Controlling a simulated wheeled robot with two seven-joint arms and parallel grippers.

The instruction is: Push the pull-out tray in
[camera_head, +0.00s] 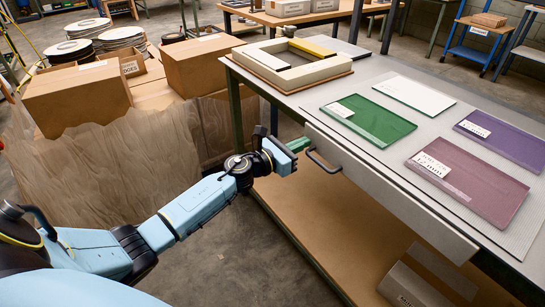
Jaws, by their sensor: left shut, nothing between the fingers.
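The pull-out tray shows as a long light grey front panel (400,201) along the near side of the workbench. A dark bar handle (323,162) sits near its left end. How far the tray stands out is hard to tell from this angle. My left gripper (294,148) is shut and empty, just left of the handle and near the panel's left end. A small gap appears between gripper and handle, but contact with the panel cannot be judged. A green part shows at the gripper's tip. My right gripper is out of view.
Green (378,122), white (414,95), purple (507,137) and mauve (466,182) sheets lie on the grey top. A beige frame (290,68) stands at the back left. Cardboard boxes (76,96) stand left. A lower shelf (300,240) holds a box (425,280).

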